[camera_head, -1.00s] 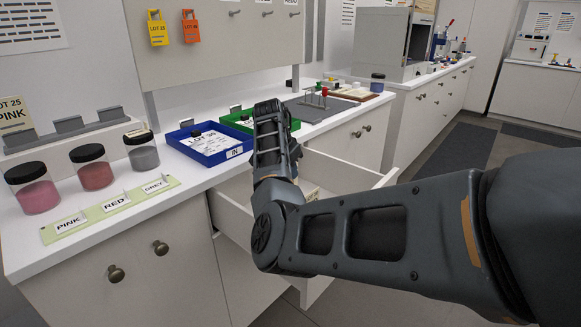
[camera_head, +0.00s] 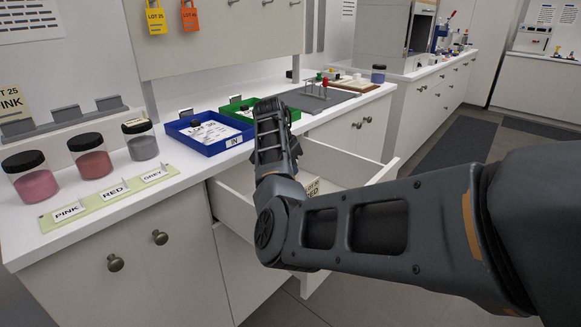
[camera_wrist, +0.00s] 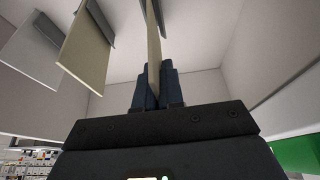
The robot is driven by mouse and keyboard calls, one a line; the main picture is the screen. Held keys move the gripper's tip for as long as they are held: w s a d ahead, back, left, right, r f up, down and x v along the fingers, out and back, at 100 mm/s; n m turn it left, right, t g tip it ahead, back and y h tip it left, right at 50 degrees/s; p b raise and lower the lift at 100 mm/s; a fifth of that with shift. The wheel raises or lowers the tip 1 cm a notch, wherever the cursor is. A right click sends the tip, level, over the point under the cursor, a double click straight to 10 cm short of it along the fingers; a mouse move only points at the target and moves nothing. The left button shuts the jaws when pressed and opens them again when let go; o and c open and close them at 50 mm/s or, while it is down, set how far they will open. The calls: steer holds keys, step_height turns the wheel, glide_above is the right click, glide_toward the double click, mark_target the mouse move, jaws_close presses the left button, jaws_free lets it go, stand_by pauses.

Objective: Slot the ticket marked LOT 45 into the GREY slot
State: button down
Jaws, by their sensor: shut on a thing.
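My gripper (camera_wrist: 153,88) is shut on a cream ticket (camera_wrist: 154,50), seen nearly edge-on in the wrist view; its writing cannot be read. The ticket's far end meets a dark holder there. My arm hides the gripper in the head view. Another cream ticket (camera_wrist: 86,46) and a greyish one (camera_wrist: 31,50) stand to the left of it.
Pink, red and grey jars (camera_head: 140,140) stand behind a green strip with PINK, RED and GREY labels (camera_head: 154,175). A blue tray (camera_head: 210,144) and a green tray (camera_head: 238,108) lie right of them. Drawer walls surround my gripper in the wrist view.

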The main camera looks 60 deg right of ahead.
steer(key=shift+f+b, duration=0.85)
steer(key=shift+f, duration=0.9)
steer(key=c, duration=1.2)
jaws_free()
steer(key=shift+r+p, duration=2.6)
steer(key=shift+r, duration=0.4)
